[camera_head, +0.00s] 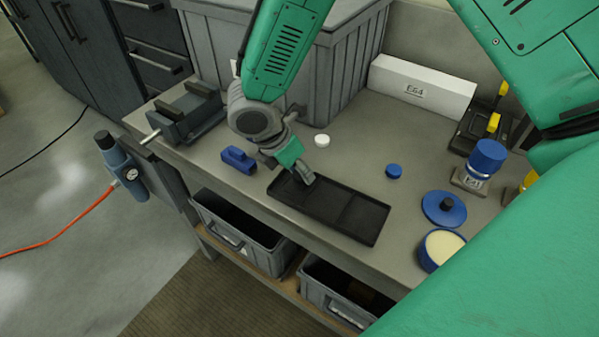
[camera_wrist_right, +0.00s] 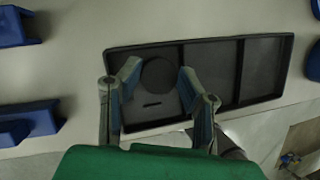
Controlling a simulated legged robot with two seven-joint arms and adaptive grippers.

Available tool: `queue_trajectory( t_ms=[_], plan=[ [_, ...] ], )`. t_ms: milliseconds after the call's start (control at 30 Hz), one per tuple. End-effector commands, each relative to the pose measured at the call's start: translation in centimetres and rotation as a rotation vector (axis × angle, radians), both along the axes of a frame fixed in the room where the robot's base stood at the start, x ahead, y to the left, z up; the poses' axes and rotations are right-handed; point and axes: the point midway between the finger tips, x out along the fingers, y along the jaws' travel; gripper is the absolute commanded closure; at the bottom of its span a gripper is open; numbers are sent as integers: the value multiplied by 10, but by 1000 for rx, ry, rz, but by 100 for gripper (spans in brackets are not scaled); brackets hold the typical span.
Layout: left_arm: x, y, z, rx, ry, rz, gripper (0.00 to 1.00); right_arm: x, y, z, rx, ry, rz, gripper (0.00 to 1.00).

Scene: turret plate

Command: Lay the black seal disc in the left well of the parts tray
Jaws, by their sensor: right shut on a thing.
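The black parts tray (camera_head: 364,214) lies on the bench; it also shows in the wrist view (camera_wrist_right: 262,70), split by dividers into three wells. My right gripper (camera_head: 306,178) is over the left well, its fingers pointing down. In the wrist view the black seal disc (camera_wrist_right: 158,74) sits between the two fingertips of my right gripper (camera_wrist_right: 160,78), which is shut on it. The disc appears over or inside the left well; whether it touches the floor is unclear. A small dark slot shows below it. The disc is hidden in the head view. My left gripper is not in view.
A blue block (camera_head: 238,160) lies left of the tray, and a white cap (camera_head: 322,140) behind it. A small blue cap (camera_head: 394,171), a blue lid (camera_head: 444,208) and an open round tin (camera_head: 442,247) stand to the right. A grey crate (camera_head: 345,62) stands behind.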

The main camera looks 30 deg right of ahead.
Motion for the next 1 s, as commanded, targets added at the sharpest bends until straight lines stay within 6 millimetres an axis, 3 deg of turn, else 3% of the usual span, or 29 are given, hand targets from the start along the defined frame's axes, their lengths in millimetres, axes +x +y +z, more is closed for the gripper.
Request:
queue_trajectory(
  t_ms=[200, 433, 567, 1000],
  plan=[
    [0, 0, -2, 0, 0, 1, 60, 1, 4, 49, -4, -9, 1, 90],
    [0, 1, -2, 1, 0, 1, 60, 1, 0, 81, -1, -5, -1, 90],
    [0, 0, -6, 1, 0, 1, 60, 1, -2, 79, 1, -2, -22, 90],
    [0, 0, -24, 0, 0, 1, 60, 1, 8, 34, -6, -13, -178, 90]
  ],
)
